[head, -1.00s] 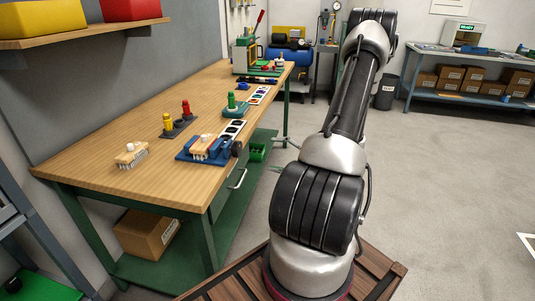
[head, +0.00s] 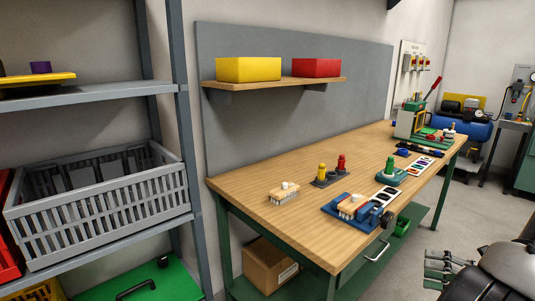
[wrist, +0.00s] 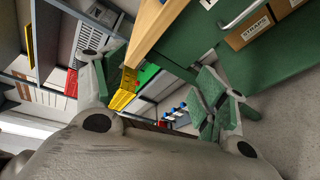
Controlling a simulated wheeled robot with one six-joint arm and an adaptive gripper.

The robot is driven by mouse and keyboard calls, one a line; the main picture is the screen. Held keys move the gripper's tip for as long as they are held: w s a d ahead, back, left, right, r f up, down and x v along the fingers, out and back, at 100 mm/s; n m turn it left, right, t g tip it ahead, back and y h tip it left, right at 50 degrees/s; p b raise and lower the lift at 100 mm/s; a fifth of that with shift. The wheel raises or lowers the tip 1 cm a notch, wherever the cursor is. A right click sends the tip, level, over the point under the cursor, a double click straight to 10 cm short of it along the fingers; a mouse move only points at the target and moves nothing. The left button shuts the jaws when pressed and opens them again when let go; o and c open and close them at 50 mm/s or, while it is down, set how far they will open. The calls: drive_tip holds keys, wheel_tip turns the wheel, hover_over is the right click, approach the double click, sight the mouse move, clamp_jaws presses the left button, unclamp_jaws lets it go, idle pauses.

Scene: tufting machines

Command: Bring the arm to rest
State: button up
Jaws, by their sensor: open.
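My gripper (head: 432,270) shows at the lower right of the head view, in the air in front of the workbench (head: 255,192), apart from its front edge. Its two fingers are spread, with nothing visible between them. Part of my arm fills the lower right corner. In the wrist view my gripper (wrist: 155,88) has one green-grey finger on each side, wide apart. The wrist view is strongly tilted, with the bench's green frame and a cardboard box (wrist: 250,30) at the upper right.
The bench holds a brush-like block (head: 284,195), a blue fixture (head: 338,213), red and yellow pegs (head: 322,172) and a green press (head: 410,118). A shelf rack (head: 180,120) with a grey crate (head: 100,205) stands left. Open floor (head: 395,268) lies right of the bench.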

drive_tip(key=s+a+r+n+g+h, duration=0.1)
drive_tip(key=s+r+n+g+h, duration=0.3)
drive_tip(key=n, duration=0.9)
drive_tip(key=s+a+r+n+g+h, duration=0.15)
drive_tip(key=s+r+n+g, duration=0.45)
drive_tip(key=n, duration=0.6)
drive_tip(key=w+a+r+n+t+h, duration=0.1)
drive_tip(key=a+r+n+t+h, duration=0.1)
drive_tip(key=r+n, duration=0.5)
drive_tip(key=w+a+r+n+t+h, duration=0.2)
drive_tip(key=a+r+n+t+h, duration=0.1)
drive_tip(key=a+r+n+h, duration=0.2)
wheel_tip(320, 180, up, 4)
drive_tip(key=n, duration=0.2)
drive_tip(key=shift+w+n, duration=0.2)
drive_tip(key=shift+n, duration=0.2)
